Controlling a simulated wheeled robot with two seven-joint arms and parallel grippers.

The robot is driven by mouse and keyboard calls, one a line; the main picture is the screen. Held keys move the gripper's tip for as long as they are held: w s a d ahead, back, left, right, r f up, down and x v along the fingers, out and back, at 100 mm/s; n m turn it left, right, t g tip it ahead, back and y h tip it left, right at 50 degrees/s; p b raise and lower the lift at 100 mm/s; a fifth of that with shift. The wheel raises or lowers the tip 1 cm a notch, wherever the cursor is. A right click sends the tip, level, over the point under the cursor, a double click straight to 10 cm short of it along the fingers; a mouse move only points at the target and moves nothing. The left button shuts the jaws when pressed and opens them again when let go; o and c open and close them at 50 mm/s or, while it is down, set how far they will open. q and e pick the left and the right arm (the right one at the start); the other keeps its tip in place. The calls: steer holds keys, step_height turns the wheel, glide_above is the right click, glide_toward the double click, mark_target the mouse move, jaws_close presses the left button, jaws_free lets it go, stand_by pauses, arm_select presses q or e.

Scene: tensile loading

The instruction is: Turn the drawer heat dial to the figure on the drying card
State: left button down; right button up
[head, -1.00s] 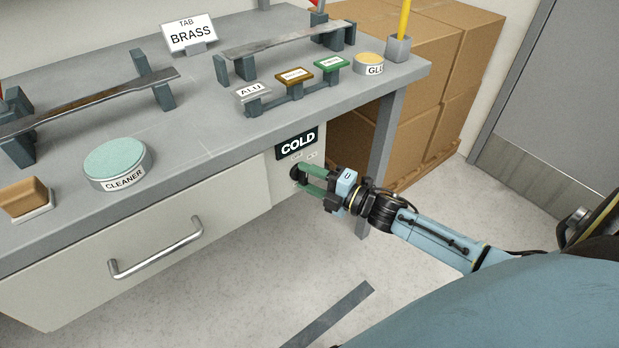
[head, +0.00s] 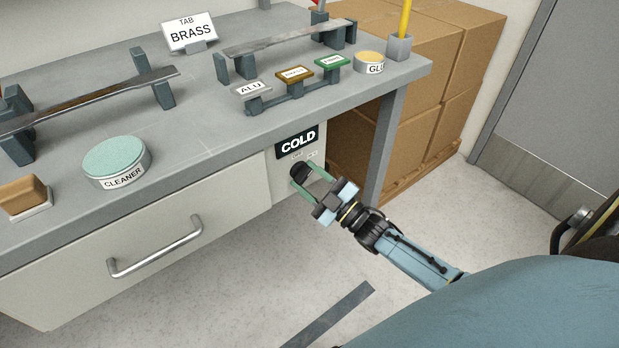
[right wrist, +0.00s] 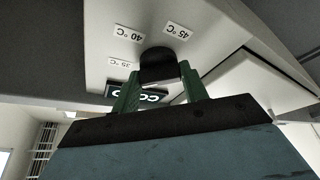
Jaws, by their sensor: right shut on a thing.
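The heat dial is a black knob (head: 299,172) on the pale panel right of the drawer. It also shows in the right wrist view (right wrist: 159,66), with labels 35 °C (right wrist: 119,63), 40 °C (right wrist: 128,34) and 45 °C (right wrist: 177,31) around it. My right gripper (head: 309,179) is shut on the knob, one green finger on each side. The dial's pointer mark cannot be made out. A dark display (head: 296,142) above the dial reads COLD. No drying card can be picked out. My left gripper is not in view.
The drawer front (head: 110,250) has a metal handle (head: 156,248). The bench top (head: 210,125) holds a CLEANER pad (head: 117,160), a TAB BRASS sign (head: 190,33), a label rack (head: 293,95) and a GLUE pot (head: 369,62). Cardboard boxes (head: 440,80) stand at the right behind a bench leg.

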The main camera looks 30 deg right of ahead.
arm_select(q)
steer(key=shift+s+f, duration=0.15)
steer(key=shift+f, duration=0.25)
arm_select(e)
steer(key=shift+m+t+h, duration=0.4)
steer(key=shift+m+h, duration=0.1)
steer(key=shift+m, duration=0.7)
steer(key=o, duration=1)
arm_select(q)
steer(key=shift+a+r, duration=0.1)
arm_select(e)
steer(key=shift+s+f, duration=0.1)
steer(key=shift+s, duration=0.1)
arm_select(q)
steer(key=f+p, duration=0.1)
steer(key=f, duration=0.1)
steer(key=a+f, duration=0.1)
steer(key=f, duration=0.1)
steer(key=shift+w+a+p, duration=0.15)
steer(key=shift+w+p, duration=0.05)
steer(key=shift+p, duration=0.15)
arm_select(e)
steer(key=v, duration=1.3)
